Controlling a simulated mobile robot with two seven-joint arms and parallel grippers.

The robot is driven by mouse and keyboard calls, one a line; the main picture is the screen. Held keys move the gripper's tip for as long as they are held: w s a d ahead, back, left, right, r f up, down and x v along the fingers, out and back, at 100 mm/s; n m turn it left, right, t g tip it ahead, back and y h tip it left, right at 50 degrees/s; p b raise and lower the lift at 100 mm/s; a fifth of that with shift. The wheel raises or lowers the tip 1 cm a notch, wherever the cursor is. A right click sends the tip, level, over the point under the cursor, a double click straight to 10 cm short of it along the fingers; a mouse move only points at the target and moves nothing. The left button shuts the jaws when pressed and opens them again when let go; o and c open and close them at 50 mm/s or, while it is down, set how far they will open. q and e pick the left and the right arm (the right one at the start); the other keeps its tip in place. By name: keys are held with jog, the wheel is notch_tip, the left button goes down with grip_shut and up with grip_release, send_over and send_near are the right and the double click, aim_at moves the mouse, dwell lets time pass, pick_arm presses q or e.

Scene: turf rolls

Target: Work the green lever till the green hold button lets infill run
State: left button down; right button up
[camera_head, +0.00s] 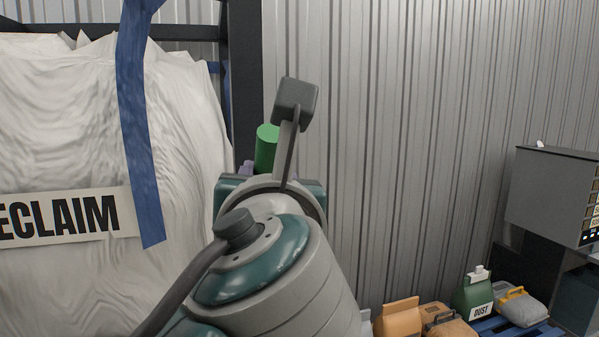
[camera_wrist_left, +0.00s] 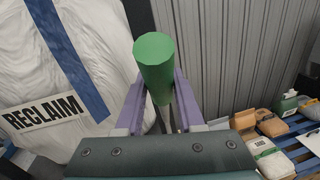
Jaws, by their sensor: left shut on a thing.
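The green lever (camera_head: 267,148) shows as a green cylindrical grip just beyond my left wrist in the head view. In the left wrist view the green lever (camera_wrist_left: 154,62) stands between the two purple fingers of my left gripper (camera_wrist_left: 158,100), which is shut on it. In the head view only a bit of purple finger of the left gripper (camera_head: 246,168) shows; my own arm hides the rest. The lever's base is hidden. The green hold button is not in view. My right gripper is not in view.
A big white bag (camera_head: 70,130) with a RECLAIM label and a blue strap (camera_head: 138,120) hangs at the left on a dark frame (camera_head: 243,70). A corrugated wall (camera_head: 400,130) stands behind. A grey cabinet (camera_head: 550,195) stands at the right.

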pick_arm(q)
jog(key=w+r+g+p, duration=0.1)
jog(key=p, duration=0.2)
jog(key=w+a+r+g+p, duration=0.1)
jog(key=w+p, duration=0.1)
jog(key=p, duration=0.2)
jog(key=w+r+p, duration=0.2)
jog(key=p, duration=0.1)
jog(key=shift+a+g+h+p, duration=0.25)
jog(key=shift+g+h+p, duration=0.05)
jog(key=shift+g+p, duration=0.1)
jog(key=w+g+p, duration=0.1)
jog(key=w, duration=0.1)
jog(key=w+a+g+p, duration=0.1)
jog(key=w, duration=0.1)
jog(key=shift+w+a+n, duration=0.1)
jog(key=shift+a+n, duration=0.05)
jog(key=shift+n, duration=0.15)
jog(key=shift+w+a+g+h, duration=0.2)
jog(key=shift+w+g+h, duration=0.1)
jog(key=shift+w, duration=0.35)
jog(key=c, duration=0.5)
grip_release()
jog(key=shift+r, duration=0.1)
jog(key=shift+p, duration=0.3)
